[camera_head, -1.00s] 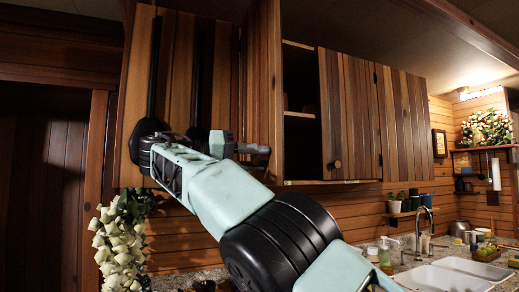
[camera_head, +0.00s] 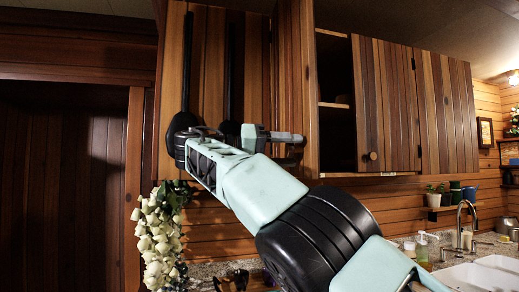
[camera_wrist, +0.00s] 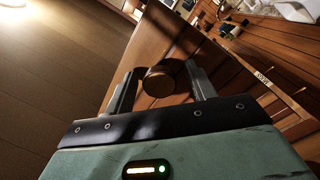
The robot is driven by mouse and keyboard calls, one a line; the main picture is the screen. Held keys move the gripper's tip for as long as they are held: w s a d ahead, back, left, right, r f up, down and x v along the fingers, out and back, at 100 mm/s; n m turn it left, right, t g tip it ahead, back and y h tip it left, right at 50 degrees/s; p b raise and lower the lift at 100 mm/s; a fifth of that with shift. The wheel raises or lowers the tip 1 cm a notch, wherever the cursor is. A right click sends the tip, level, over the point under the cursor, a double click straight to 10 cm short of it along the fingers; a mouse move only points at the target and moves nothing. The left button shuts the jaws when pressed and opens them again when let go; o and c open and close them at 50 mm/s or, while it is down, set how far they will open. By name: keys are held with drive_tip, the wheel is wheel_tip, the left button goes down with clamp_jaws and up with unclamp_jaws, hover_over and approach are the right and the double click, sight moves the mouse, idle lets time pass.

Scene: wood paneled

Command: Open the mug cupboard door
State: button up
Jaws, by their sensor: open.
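In the head view, a wooden wall cupboard shows a dark gap with shelves (camera_head: 335,104) between a panel standing out towards me (camera_head: 293,70) and a planked door with a round knob (camera_head: 385,110). My gripper (camera_head: 290,137) is at the lower part of the standing-out panel, fingers pointing right. In the wrist view, a round wooden knob (camera_wrist: 158,82) lies between the two open fingers of my gripper (camera_wrist: 160,88). I cannot tell whether either finger touches it. A wooden surface with a small pale label (camera_wrist: 265,77) stretches right of the knob.
White hanging flowers (camera_head: 158,235) are below left of my arm. A sink (camera_head: 480,275), tap (camera_head: 464,222) and soap bottle (camera_head: 422,246) stand on the counter at lower right.

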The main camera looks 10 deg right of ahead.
drive_tip(key=a+p, duration=0.4)
drive_tip(key=p, duration=0.1)
drive_tip(key=shift+a+r, duration=0.25)
drive_tip(key=shift+r, duration=0.15)
drive_tip(key=a+p, duration=0.6)
drive_tip(key=p, duration=1)
drive_tip(key=shift+a+f+p, duration=0.2)
drive_tip(key=shift+a+p, duration=0.2)
drive_tip(key=shift+w+a+f, duration=0.1)
drive_tip(key=shift+f, duration=0.05)
